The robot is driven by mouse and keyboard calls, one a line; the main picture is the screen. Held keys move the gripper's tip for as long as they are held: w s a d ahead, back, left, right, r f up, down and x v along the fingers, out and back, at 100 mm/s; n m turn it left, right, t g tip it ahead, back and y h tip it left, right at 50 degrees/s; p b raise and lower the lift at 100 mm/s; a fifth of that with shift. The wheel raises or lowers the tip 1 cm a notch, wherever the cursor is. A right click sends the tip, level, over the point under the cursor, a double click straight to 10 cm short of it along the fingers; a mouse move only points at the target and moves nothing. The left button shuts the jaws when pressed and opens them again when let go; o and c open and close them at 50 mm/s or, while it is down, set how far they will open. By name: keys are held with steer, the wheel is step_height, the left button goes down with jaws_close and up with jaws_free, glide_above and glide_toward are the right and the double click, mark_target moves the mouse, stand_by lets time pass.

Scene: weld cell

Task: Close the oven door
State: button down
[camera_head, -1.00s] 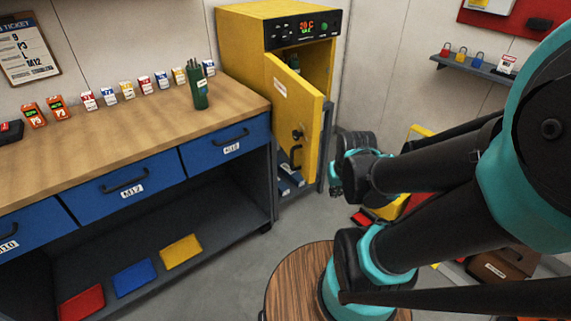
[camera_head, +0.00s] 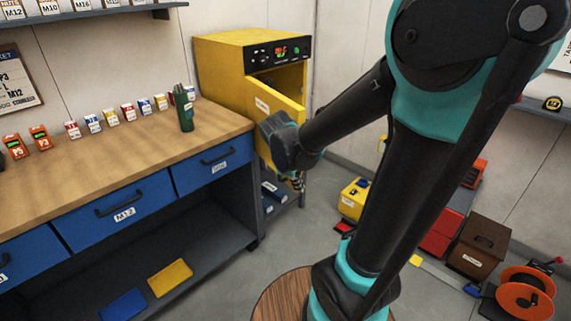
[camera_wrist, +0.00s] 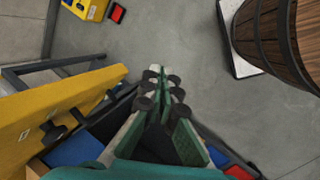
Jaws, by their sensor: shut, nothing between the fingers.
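The yellow oven (camera_head: 220,72) stands against the back wall at the end of the workbench. Its yellow door (camera_head: 283,103) is ajar, with a dark gap showing above and behind its slanted top edge. My gripper (camera_head: 297,183) is low in front of the door, and my wrist hides part of the door and its handle. In the wrist view the door (camera_wrist: 45,112) is at the left, with dark fittings on the face toward my fingers. My gripper (camera_wrist: 163,92) is shut and empty there, beside the door. I cannot tell if it touches the door.
The workbench (camera_head: 120,135) with blue drawers runs along the left. A yellow box (camera_head: 353,198) stands on the floor right of the oven. A brown case (camera_head: 478,247) and an orange reel (camera_head: 525,295) are farther right. Grey floor lies between.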

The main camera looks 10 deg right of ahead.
steer(key=w+a+r+n+t+h, duration=0.1)
steer(key=w+a+r+n+h, duration=0.5)
steer(key=w+a+n, duration=0.5)
steer(key=w+d+f+y, duration=0.1)
steer(key=w+d+f, duration=0.1)
steer(key=d+f, duration=0.4)
steer(key=shift+w+d, duration=0.3)
steer(key=shift+d, duration=1.35)
steer(key=shift+d+f, duration=0.1)
steer(key=shift+d, duration=0.05)
